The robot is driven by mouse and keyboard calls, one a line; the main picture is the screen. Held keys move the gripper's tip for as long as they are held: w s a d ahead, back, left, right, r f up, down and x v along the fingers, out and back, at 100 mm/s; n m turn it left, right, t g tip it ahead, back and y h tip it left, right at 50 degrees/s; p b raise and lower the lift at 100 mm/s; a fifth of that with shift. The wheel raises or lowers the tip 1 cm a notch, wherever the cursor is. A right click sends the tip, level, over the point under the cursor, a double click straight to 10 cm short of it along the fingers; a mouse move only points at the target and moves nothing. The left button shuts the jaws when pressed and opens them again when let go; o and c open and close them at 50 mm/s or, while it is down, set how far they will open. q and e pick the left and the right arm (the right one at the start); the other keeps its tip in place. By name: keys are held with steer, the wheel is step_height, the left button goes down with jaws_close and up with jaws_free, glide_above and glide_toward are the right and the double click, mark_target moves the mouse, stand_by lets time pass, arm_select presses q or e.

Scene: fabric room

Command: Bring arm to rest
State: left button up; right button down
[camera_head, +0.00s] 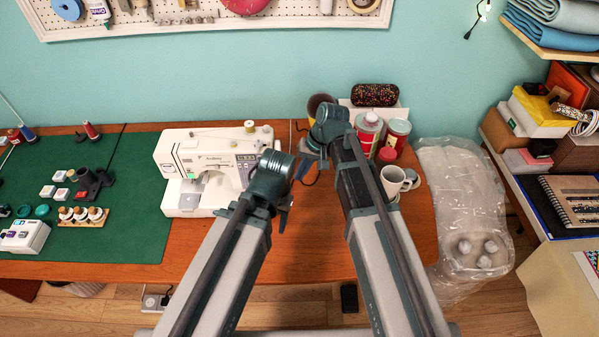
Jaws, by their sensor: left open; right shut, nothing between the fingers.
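My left arm reaches up from the bottom of the view. Its gripper (284,207) is the lower one, just right of the white sewing machine (203,160), over the wooden table (318,234). It is open with nothing seen in it, and its fingers are mostly hidden behind the wrist. My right arm reaches further back, and its gripper (308,160) is shut and empty. It is near the cans at the back of the table. The two arms are side by side with a narrow gap between them.
A green mat (125,226) with thread spools and small boxes covers the table's left. Red-and-white cans (368,132), a white mug (395,181) and a patterned case (375,95) stand right of my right arm. A plastic-wrapped bundle (465,200) and shelves (580,185) are further right.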

stand_by(0.3)
steer(key=s+d+n+h, duration=0.2)
steer(key=s, duration=0.6)
steer(key=s+d+f+n+h, duration=0.1)
steer(key=s+d+h, duration=0.1)
steer(key=s, duration=0.6)
steer(key=shift+d+n+h, duration=0.15)
steer(key=shift+n+h, duration=0.25)
steer(key=shift+h, duration=0.3)
